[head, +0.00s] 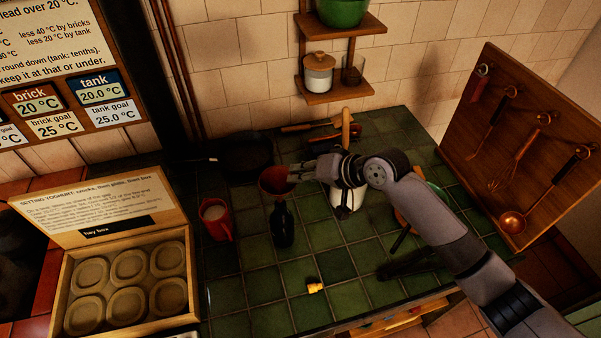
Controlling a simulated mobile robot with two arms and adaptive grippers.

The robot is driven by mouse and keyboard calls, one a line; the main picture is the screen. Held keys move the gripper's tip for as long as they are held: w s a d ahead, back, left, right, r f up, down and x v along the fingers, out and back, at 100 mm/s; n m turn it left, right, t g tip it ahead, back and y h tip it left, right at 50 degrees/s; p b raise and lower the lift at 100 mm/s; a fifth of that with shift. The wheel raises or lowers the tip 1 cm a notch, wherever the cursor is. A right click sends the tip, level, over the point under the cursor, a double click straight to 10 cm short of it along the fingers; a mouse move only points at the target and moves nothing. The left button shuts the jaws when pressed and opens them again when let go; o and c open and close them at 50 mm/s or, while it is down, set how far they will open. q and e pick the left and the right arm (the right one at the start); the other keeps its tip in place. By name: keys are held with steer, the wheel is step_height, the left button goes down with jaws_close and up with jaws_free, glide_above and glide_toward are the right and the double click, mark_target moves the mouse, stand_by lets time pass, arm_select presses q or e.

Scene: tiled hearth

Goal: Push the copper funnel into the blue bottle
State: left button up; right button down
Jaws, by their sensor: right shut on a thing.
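The copper funnel (274,182) is upright directly above the dark blue bottle (282,228), which stands on the green tiles. The funnel's lower end meets the bottle's mouth in the picture; I cannot tell how far its stem is inside. My right gripper (293,173) reaches in from the right and is shut on the funnel at its right rim. My left gripper is not in view.
A red mug (216,222) with pale contents stands left of the bottle. A dark pan (243,158) lies behind. A white crock (337,197) stands beneath my right gripper. A small yellow object (315,286) lies in front. The open hay box (188,292) is at left.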

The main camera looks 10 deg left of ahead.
steer(key=shift+f+b, duration=0.55)
steer(key=shift+f, duration=0.8)
steer(key=shift+s+f, duration=0.1)
steer(key=shift+f, duration=0.1)
stand_by(0.4)
steer(key=c, duration=1.7)
jaws_free()
steer(key=shift+o, duration=0.2)
steer(key=shift+d+r+p, duration=0.2)
steer(key=shift+r+p, duration=0.1)
steer(key=shift+r, duration=0.05)
steer(key=shift+p+v, duration=1.35)
steer(key=shift+v, duration=0.6)
steer(key=v, duration=1.2)
